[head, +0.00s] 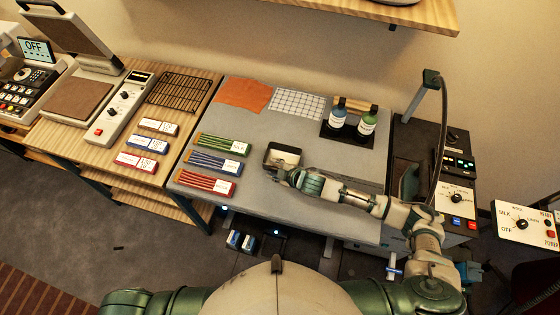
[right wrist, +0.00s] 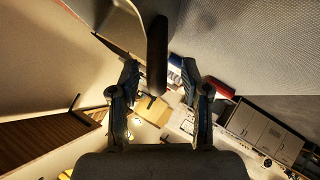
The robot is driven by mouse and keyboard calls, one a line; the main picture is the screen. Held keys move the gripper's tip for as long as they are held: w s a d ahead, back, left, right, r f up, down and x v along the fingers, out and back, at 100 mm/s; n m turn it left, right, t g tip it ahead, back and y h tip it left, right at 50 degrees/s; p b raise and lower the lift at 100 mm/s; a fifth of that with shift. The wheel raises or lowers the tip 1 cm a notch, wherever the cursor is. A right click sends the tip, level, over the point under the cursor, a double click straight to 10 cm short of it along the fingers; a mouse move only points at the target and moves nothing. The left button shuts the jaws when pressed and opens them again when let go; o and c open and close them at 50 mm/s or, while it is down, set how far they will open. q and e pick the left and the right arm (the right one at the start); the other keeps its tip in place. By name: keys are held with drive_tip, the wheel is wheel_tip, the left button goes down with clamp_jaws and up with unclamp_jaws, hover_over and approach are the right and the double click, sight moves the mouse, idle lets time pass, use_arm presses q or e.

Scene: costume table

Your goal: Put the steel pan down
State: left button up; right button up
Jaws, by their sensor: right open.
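The steel pan (head: 285,154), small and rectangular with a dark rim and a pale inside, is at the middle of the grey table mat (head: 255,205). Whether its base touches the mat cannot be told. My right gripper (head: 272,170) is at the pan's near left side. In the right wrist view the right gripper's fingers (right wrist: 159,68) stand apart, with a dark bar (right wrist: 157,50), which looks like the pan's handle, between and beyond them. The bar touches neither finger visibly. My left gripper is out of view.
Green, blue and red stick bundles (head: 208,186) lie left of the pan. Orange cloth (head: 245,93) and checked cloth (head: 298,104) lie behind. Two bottles (head: 352,118) stand on a black tray at back right. The mat in front of the pan is clear, left of my arm.

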drive_tip(key=shift+w+f, duration=0.65)
drive_tip(key=shift+s+a, duration=0.1)
drive_tip(key=shift+a, duration=0.25)
drive_tip(key=c, duration=0.6)
drive_tip(key=shift+a, duration=0.15)
clamp_jaws()
drive_tip(key=shift+a, duration=0.15)
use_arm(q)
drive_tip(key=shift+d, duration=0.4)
